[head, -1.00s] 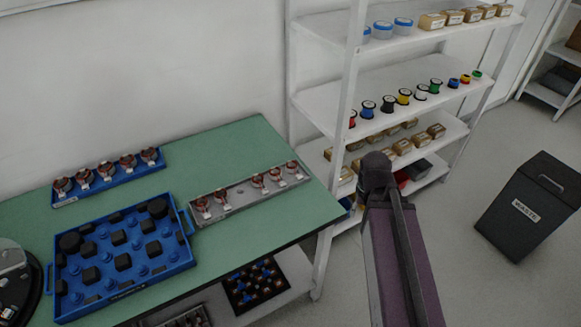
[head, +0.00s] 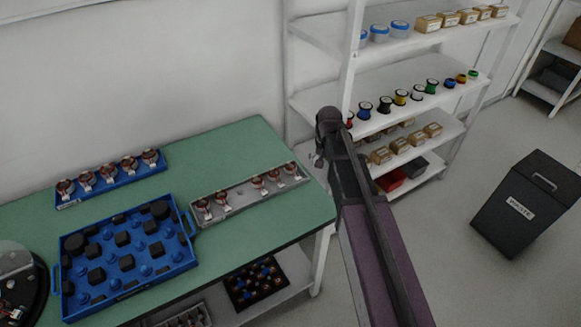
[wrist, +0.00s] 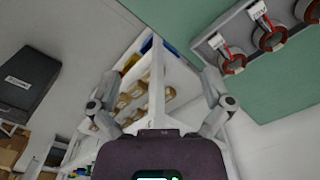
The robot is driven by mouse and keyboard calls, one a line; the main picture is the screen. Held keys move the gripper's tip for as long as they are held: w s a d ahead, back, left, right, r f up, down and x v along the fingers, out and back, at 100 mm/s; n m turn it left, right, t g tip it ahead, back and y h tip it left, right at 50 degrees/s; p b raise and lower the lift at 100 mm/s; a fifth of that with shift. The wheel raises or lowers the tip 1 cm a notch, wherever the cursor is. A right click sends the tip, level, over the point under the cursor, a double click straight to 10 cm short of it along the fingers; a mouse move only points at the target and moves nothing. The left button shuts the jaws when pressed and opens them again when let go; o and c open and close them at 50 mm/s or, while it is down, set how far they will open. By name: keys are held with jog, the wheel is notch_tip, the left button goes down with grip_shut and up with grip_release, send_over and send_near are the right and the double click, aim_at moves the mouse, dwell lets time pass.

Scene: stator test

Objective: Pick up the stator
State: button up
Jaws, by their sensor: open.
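Several stators, round with copper-red windings and white tags, stand in a row on a blue rack (head: 70,201) at the back of the green table. More stators (head: 257,183) stand in a grey tray (head: 236,207) near the table's right end, with a gap between two groups. In the wrist view some stators (wrist: 271,38) show at the upper right in the grey tray (wrist: 212,42). My gripper (wrist: 160,100) is open and empty, its two fingers spread wide. In the head view it is mostly hidden behind my arm, beyond the table's right edge, apart from the stators.
A blue tray (head: 186,262) with black and blue parts sits on the green table (head: 235,150). A white shelf unit (head: 352,60) with spools and boxes stands close behind my arm. A black waste bin (head: 525,205) stands on the floor at right.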

jog(key=w+a+r+m+p, duration=0.1)
jog(key=w+a+r+p, duration=0.1)
jog(key=w+a, duration=0.8)
jog(key=shift+a+r+m, duration=0.3)
jog(key=shift+a, duration=0.55)
jog(key=shift+f, duration=0.2)
jog(key=b, duration=0.9)
send_over(290, 165)
jog(key=s, duration=0.2)
notch_tip(290, 165, down, 8)
jog(key=shift+d+f, duration=0.1)
jog(key=shift+f, duration=0.05)
jog(key=shift+w+f+b, duration=0.1)
jog(key=shift+f+b, duration=2.4)
jog(key=shift+f, duration=0.1)
jog(key=c, duration=1.2)
